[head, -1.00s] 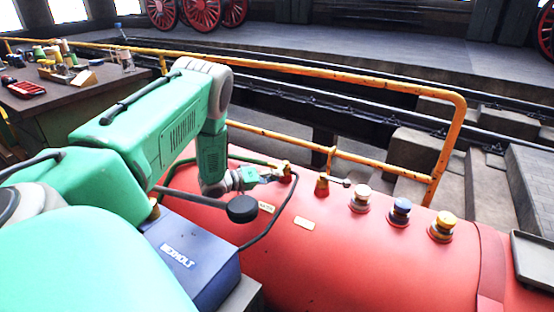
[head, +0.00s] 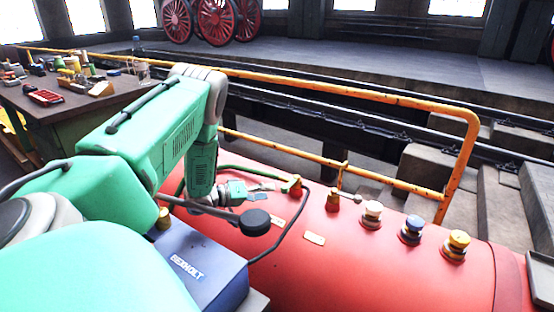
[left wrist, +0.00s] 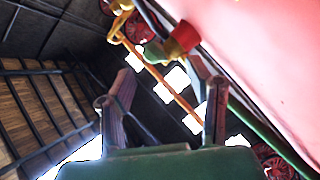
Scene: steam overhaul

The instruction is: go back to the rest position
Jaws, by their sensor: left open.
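My left arm comes in from the left over the red boiler in the head view. My left gripper (head: 264,189) is open and empty, low over the boiler top. Its tips are just left of the nearest red and brass fitting (head: 293,187), with a small gap. In the left wrist view the two fingers (left wrist: 162,108) stand apart with nothing between them. A red and brass fitting (left wrist: 181,40) shows beyond them there, beside the boiler side (left wrist: 265,50). My right gripper is in neither view.
The red boiler (head: 350,270) carries several capped fittings in a row. A yellow railing (head: 340,92) runs behind it. A blue box (head: 195,262) sits below my left arm. A cluttered workbench (head: 60,112) is at the left. A dark hose curves beside the gripper.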

